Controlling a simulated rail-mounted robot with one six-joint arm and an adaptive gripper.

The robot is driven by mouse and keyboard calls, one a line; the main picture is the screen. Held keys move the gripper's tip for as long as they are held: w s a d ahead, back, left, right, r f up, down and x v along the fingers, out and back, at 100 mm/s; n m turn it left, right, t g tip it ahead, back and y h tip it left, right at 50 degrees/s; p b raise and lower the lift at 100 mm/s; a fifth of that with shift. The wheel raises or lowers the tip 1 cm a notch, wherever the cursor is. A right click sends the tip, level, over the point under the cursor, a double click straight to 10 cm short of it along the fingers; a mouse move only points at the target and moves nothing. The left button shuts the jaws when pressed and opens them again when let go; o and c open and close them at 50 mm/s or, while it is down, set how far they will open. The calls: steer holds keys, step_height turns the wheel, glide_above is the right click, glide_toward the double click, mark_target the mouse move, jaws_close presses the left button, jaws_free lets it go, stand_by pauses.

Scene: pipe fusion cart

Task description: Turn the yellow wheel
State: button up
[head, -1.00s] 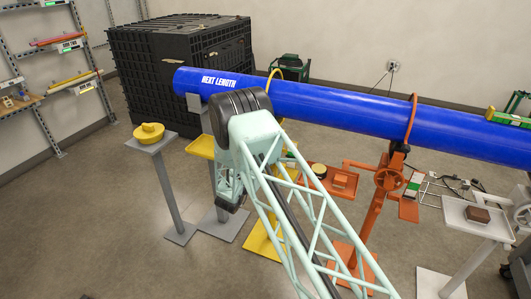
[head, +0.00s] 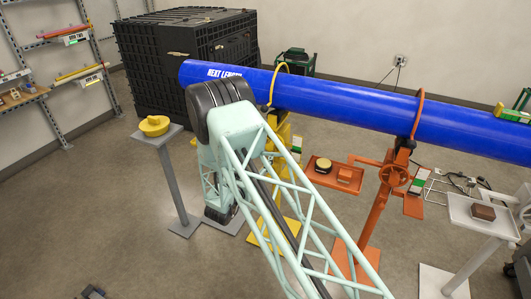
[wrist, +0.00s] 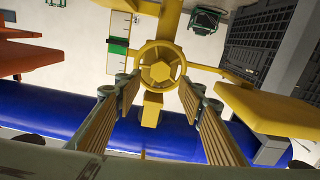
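The yellow wheel (wrist: 160,71) is a small handwheel with a hexagonal hub on a yellow stand. It shows in the middle of the wrist view, facing my camera. My gripper (wrist: 158,92) is open, with one ribbed finger pad on each side of the wheel's lower half in the picture. Nothing is between the pads but the view of the wheel and stand; I cannot tell whether the fingertips touch the rim. In the head view, my arm hides the wheel and the gripper; part of the yellow stand (head: 281,133) shows behind it.
A blue pipe (head: 340,98) runs across the back, and behind the wheel in the wrist view (wrist: 60,115). An orange stand with its own wheel (head: 394,177) is to the right. A grey pedestal (head: 173,185) holds a yellow cap (head: 154,125). A black crate (head: 160,75) stands behind.

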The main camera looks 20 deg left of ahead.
steer(key=shift+s+a, duration=0.2)
steer(key=shift+s, duration=1.2)
steer(key=shift+d, duration=0.1)
